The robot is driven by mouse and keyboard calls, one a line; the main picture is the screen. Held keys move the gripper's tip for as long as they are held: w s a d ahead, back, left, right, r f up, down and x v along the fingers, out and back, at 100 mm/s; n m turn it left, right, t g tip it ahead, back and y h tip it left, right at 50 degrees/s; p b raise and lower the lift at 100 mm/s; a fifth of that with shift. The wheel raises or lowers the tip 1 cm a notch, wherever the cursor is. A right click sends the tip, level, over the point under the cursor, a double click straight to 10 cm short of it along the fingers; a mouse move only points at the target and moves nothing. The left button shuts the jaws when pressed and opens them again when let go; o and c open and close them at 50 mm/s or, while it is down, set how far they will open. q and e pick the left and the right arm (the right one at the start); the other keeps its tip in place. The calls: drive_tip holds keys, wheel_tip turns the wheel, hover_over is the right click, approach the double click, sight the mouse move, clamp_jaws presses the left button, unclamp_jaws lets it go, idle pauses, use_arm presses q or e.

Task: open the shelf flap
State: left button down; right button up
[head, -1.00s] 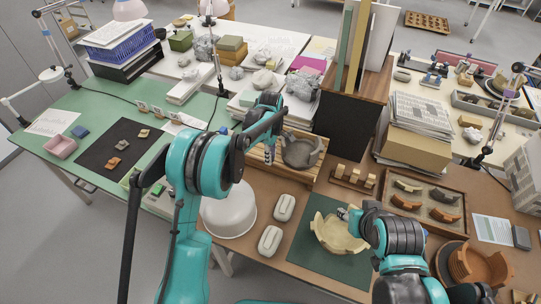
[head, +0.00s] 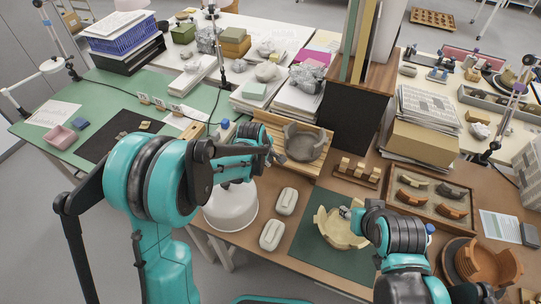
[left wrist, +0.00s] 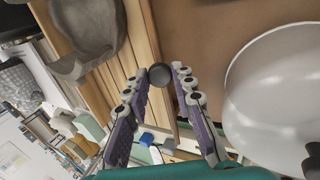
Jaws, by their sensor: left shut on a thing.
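My left gripper (head: 270,152) reaches in from the left to the front left edge of a slatted wooden rack (head: 318,166). In the left wrist view its two fingers (left wrist: 160,80) close on a dark round knob (left wrist: 160,74). A thin tan strip shows just below the knob, beside the slats; I cannot tell how they join. In the head view the gripper hides the knob. I cannot make out for certain which part is the shelf flap. My right gripper (head: 346,212) is at the rim of a cream bowl (head: 333,232); its jaws are too small to read.
A grey broken bowl (head: 303,146) stands on the rack. A white dome (head: 230,212) lies close to my left gripper. A dark-sided cabinet (head: 352,120) stands behind the rack. Two white rounded blocks (head: 271,236) and a tray of sherds (head: 430,197) lie on the table.

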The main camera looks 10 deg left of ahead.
use_arm(q)
drive_tip(key=shift+s+a+f+t, duration=0.1)
drive_tip(key=shift+s+f+t, duration=0.1)
drive_tip(key=shift+s+t, duration=0.1)
drive_tip(key=shift+s+a+f+b, duration=0.1)
drive_tip(key=shift+s+f+b, duration=0.15)
drive_tip(key=shift+s+b, duration=0.15)
drive_tip(key=c, duration=1.3)
unclamp_jaws()
drive_tip(key=shift+o, duration=0.2)
drive_tip(key=v, duration=1.2)
drive_tip(key=shift+a+r, duration=0.1)
drive_tip(key=shift+a, duration=0.05)
